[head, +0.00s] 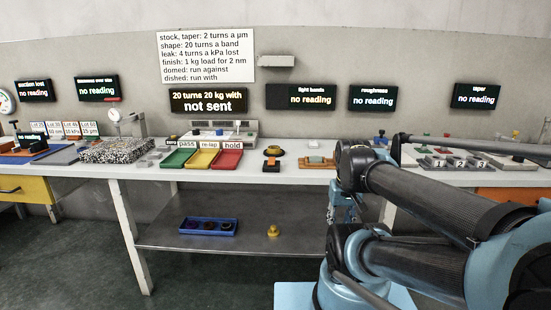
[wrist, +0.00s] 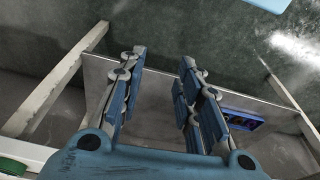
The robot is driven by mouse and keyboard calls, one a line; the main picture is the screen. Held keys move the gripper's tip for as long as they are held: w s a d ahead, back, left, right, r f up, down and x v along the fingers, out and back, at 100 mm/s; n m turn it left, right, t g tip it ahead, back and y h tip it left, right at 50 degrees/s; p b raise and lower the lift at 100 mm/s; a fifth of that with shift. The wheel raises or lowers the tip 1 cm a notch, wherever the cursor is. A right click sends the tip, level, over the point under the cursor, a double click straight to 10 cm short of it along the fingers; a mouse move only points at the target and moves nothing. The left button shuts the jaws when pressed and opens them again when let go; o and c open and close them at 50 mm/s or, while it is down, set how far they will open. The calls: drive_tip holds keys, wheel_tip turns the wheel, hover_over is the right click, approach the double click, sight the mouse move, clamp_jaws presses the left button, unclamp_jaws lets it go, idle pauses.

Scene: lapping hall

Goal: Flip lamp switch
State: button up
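I cannot pick out the lamp switch for sure in either view. A beige lamp-like fixture (head: 276,61) sticks out from the back wall above the "light bands" screen (head: 311,97). A low pale unit (head: 217,137) with small parts on top stands at the back of the bench, too small to read. My gripper (wrist: 162,58) is open and empty in the wrist view, its two blue fingers well apart, above a grey lower shelf. In the head view my arm covers part of the bench's right side.
The white bench (head: 140,171) carries green, yellow and red trays (head: 228,160), a speckled block (head: 117,150) and several small instruments. On the lower shelf (head: 165,236) lie a blue tray (head: 207,227) and a yellow weight-like object (head: 273,231). The shelf between them is clear.

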drive_tip(key=w+a+r, duration=0.3)
drive_tip(key=w+r, duration=0.6)
drive_tip(key=r, duration=0.2)
wheel_tip(320, 180, up, 15)
drive_tip(key=g, duration=0.2)
hover_over(271, 162)
drive_tip(key=shift+m, duration=0.3)
wheel_tip(271, 162, down, 18)
drive_tip(key=shift+s+r, duration=0.1)
drive_tip(key=shift+r, duration=0.1)
drive_tip(key=c, duration=1.1)
